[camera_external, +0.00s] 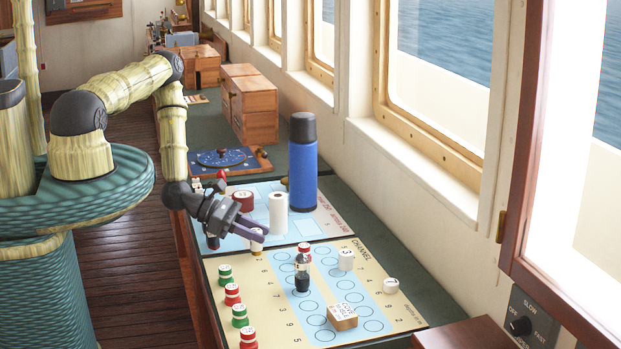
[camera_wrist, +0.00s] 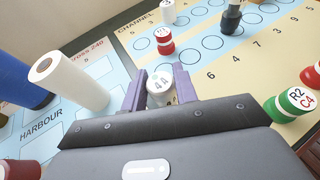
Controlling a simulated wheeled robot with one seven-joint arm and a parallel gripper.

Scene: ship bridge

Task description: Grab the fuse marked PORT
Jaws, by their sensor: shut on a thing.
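My gripper (camera_external: 262,234) is shut on a small white cylinder (camera_external: 257,243) with a brass-coloured lower end, over the near edge of the blue harbour sheet. In the wrist view my gripper (camera_wrist: 160,84) has its purple fingers on either side of this white cylinder (camera_wrist: 158,94). Its round top carries small dark marks that look like digits. I cannot read the word PORT on it or on anything else. Whether its lower end touches the sheet is unclear.
The cream channel board (camera_external: 240,270) holds a dark-based piece (camera_external: 302,282), a wooden block (camera_external: 342,317), white cylinders and several red or green pieces. A blue flask (camera_external: 303,165), white roll (camera_external: 278,213) and dark red cylinder (camera_external: 243,201) stand behind my gripper.

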